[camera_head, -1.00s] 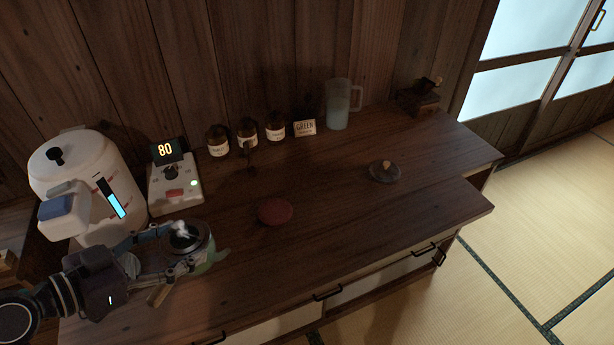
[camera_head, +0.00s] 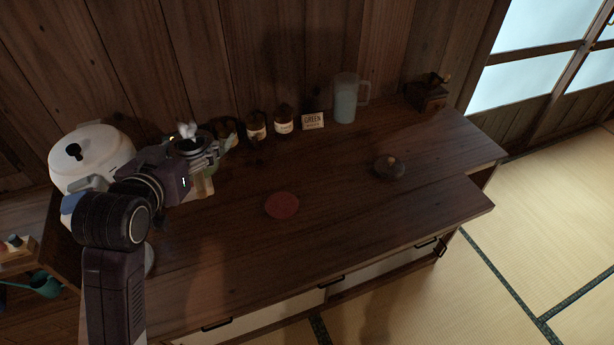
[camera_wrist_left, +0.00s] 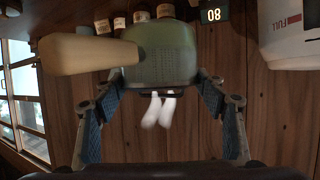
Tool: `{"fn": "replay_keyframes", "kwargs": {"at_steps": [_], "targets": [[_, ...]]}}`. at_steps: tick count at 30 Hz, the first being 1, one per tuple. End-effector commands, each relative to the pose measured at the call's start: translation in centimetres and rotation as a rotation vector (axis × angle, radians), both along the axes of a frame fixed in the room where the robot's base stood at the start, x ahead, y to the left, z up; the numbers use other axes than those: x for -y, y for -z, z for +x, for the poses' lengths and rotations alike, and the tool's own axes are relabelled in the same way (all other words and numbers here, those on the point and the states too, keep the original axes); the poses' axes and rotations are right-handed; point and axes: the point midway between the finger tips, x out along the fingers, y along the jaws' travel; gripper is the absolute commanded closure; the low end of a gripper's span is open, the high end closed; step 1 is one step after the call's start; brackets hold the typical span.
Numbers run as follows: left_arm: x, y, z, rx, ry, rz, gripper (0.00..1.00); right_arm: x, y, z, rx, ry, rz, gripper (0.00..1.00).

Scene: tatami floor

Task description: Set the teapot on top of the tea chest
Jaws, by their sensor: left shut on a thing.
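The green teapot (camera_head: 229,142) is in my left gripper (camera_head: 203,155), whose fingers are shut around its upper part. The only chest-like thing I can make out is the long dark wooden counter with drawers (camera_head: 350,205). My right gripper is out of view.
A red round mat (camera_head: 282,205) and a dark lid with a wooden knob (camera_head: 389,167) lie on the counter. The front middle is clear.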

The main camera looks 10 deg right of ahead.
Motion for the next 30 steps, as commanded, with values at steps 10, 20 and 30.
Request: {"fn": "replay_keyframes", "kwargs": {"at_steps": [10, 20, 30], "targets": [[0.0, 1.8, 0.1, -0.002, -0.01, -0.001, 0.78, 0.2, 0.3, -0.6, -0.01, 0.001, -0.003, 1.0], [0.0, 10.1, 0.1, -0.003, -0.009, 0.001, 0.78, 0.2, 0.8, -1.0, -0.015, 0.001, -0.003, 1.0], [0.0, 15.1, 0.2, 0.005, -0.009, 0.0, 0.78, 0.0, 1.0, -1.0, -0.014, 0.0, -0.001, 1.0]]}}
